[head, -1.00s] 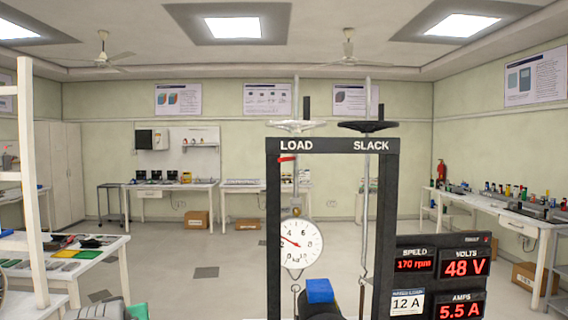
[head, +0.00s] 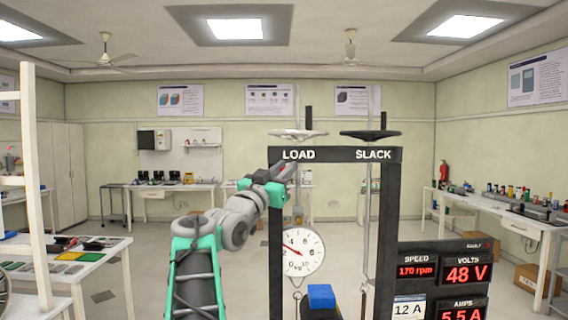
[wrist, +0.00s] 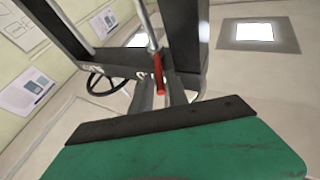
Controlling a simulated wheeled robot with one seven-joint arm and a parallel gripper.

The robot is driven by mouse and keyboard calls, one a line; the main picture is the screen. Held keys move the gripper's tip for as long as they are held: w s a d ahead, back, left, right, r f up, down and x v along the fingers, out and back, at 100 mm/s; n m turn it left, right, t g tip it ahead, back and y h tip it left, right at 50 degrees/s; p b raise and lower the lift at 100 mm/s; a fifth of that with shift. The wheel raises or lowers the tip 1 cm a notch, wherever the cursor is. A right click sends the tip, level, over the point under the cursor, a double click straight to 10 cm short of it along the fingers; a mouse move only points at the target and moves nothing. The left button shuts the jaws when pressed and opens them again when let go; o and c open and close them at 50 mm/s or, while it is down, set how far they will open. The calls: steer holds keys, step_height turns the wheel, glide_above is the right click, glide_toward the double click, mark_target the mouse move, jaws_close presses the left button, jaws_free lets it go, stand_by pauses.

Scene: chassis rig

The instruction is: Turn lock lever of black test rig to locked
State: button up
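The black test rig frame (head: 334,154) stands front right, with LOAD and SLACK on its top bar and a handwheel above each label. A red lever (wrist: 158,76) on a metal rod shows in the wrist view; in the head view my arm covers that spot. My gripper (head: 285,172) is raised at the frame's upper left corner, below the LOAD label. In the wrist view its two grey fingers (wrist: 160,84) are apart, with the red lever's lower end between them in the picture. I cannot tell whether they touch it.
A round white dial (head: 303,251) hangs inside the frame, above a blue block (head: 321,296). A display panel (head: 444,272) stands at the right, reading 170 rpm, 48 V and 5.5 A. A white table (head: 90,270) stands at the left.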

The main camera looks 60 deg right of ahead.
steer(key=shift+c, duration=0.3)
jaws_close()
stand_by(1.1)
